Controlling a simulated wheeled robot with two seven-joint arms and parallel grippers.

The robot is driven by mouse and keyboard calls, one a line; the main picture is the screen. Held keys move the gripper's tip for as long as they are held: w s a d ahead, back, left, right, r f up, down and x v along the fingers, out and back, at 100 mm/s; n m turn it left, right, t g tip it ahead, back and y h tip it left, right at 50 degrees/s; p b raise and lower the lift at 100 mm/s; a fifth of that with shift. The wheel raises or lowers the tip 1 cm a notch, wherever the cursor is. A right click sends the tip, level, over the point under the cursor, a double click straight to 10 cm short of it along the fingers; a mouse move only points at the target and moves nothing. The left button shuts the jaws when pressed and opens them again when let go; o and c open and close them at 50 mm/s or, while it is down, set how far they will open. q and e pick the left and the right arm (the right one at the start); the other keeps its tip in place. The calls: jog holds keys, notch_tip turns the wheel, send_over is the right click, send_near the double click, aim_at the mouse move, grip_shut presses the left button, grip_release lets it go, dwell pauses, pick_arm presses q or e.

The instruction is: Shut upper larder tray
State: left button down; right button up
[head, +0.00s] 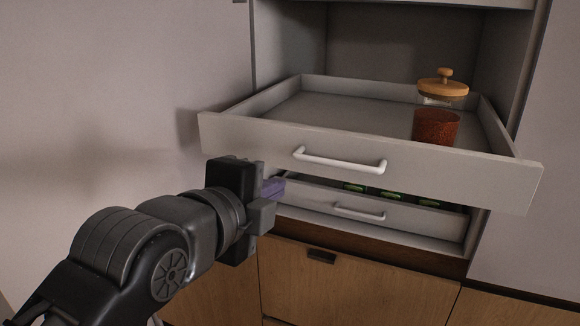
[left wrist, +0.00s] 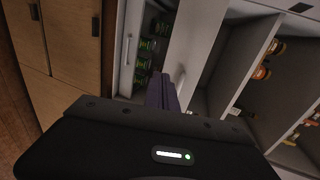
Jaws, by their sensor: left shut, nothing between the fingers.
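The upper larder tray (head: 240,131) is pulled out of the cabinet, with a white bar handle (head: 340,160) on its front. It holds a reddish-brown cup (head: 436,126) and a glass jar with a wooden lid (head: 442,88). My left gripper (head: 275,187) is shut and empty, in front of the tray's left part and just below its front panel. In the left wrist view the purple fingers (left wrist: 162,92) are together, near the edge of the tray front (left wrist: 188,52). I cannot tell whether they touch it. My right gripper is not in view.
A lower tray (head: 375,219) with green-topped items sits beneath, further in, with its own handle. Wooden cabinet fronts (head: 350,285) are below. A plain pale panel (head: 120,90) fills the left. Shelves with jars (left wrist: 262,72) show in the left wrist view.

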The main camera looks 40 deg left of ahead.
aim_at(297, 171)
pick_arm(q)
jog(key=x, duration=0.2)
jog(key=p+x, duration=0.1)
jog(key=x, duration=0.1)
jog(key=r+p+x, duration=0.1)
jog(key=x, duration=0.2)
jog(key=shift+w, duration=0.1)
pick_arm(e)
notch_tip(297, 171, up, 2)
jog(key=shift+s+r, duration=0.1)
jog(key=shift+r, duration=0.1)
pick_arm(q)
jog(key=shift+a, duration=0.1)
